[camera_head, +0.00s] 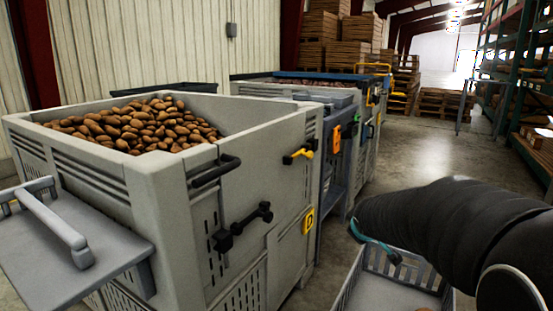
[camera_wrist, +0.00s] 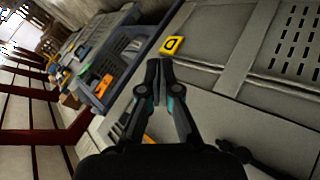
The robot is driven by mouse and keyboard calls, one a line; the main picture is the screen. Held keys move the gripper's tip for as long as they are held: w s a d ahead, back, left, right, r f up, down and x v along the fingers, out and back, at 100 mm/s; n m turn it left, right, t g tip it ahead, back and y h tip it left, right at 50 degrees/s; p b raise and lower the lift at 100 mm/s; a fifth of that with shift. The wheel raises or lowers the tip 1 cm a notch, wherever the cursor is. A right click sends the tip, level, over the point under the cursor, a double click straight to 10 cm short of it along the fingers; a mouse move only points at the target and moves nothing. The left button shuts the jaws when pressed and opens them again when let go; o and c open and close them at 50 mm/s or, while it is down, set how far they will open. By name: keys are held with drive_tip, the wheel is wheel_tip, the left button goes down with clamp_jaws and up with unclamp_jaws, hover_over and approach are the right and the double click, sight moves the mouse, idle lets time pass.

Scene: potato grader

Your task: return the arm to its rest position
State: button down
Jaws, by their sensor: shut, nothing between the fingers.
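My gripper (camera_wrist: 160,75) shows in the wrist view with its two dark fingers together and nothing between them. It points toward the grey side of a large bin with a yellow "D" tag (camera_wrist: 172,45). In the head view my black-sleeved arm reaches in from the right edge, and its front end is low, right of the big grey bin (camera_head: 150,200). The gripper's fingers are not clearly seen there.
The grey bin is full of potatoes (camera_head: 135,122). Dark and yellow handles (camera_head: 300,153) stick out from its side. A grey crate (camera_head: 437,289) lies below my arm. More bins stand behind, and pallets (camera_head: 438,103) stand farther back. Open floor (camera_head: 420,150) lies in the aisle.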

drive_tip(key=s+a+r+m+g+y, duration=0.1)
drive_tip(key=s+a+m+g, duration=0.1)
drive_tip(key=s, duration=1.4)
drive_tip(key=s+a+r+m+g+y+p, duration=0.1)
drive_tip(key=s+a+m, duration=0.3)
drive_tip(key=s, duration=1.2)
drive_tip(key=shift+s+a+r+m+g, duration=0.2)
drive_tip(key=shift+m+g, duration=0.2)
drive_tip(key=shift+m, duration=0.2)
